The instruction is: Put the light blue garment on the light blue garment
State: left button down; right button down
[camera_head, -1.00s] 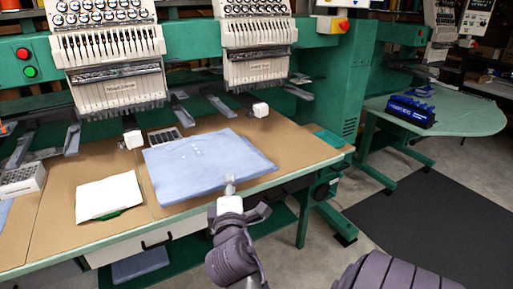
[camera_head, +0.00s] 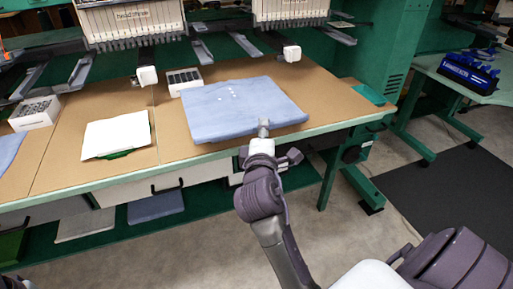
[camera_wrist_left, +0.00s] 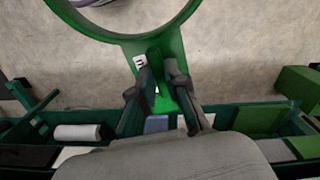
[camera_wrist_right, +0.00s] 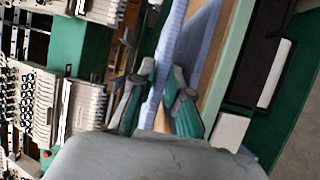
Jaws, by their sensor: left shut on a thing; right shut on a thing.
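A light blue garment (camera_head: 245,108) lies folded flat on the brown tabletop, with small white specks on it. My right gripper (camera_head: 263,130) is at its front edge. In the right wrist view, my right gripper (camera_wrist_right: 160,88) is shut on the garment's edge, a blue strip (camera_wrist_right: 173,45) running between the fingers. Whether it is one layer or two I cannot tell. Another light blue garment (camera_head: 9,150) shows partly at the left edge, and one (camera_head: 156,207) lies on the low shelf. In the left wrist view, my left gripper (camera_wrist_left: 160,85) is shut on a green hoop's (camera_wrist_left: 185,30) tab.
A white cloth (camera_head: 116,134) on a green piece lies left of the garment. Small compartment boxes (camera_head: 184,80) stand behind it. Embroidery machine heads (camera_head: 130,22) overhang the table. A blue rack (camera_head: 468,72) stands on the right table. The floor in front is clear.

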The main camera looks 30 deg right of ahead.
pick_arm(q)
jog(key=shift+f, duration=0.4)
pick_arm(e)
jog(key=shift+w+a+f, duration=0.25)
jog(key=shift+w+f, duration=0.15)
jog(key=shift+w, duration=0.15)
jog(key=shift+w+a+f, duration=0.2)
jog(key=shift+w+f, duration=0.15)
jog(key=shift+w, duration=0.15)
pick_arm(q)
jog(key=shift+f+b, duration=0.7)
jog(key=shift+b, duration=0.25)
pick_arm(e)
notch_tip(320, 180, down, 4)
jog(key=shift+r, duration=0.15)
jog(key=c, duration=1.1)
grip_release()
jog(key=shift+c, duration=0.2)
pick_arm(q)
jog(key=shift+r, duration=0.1)
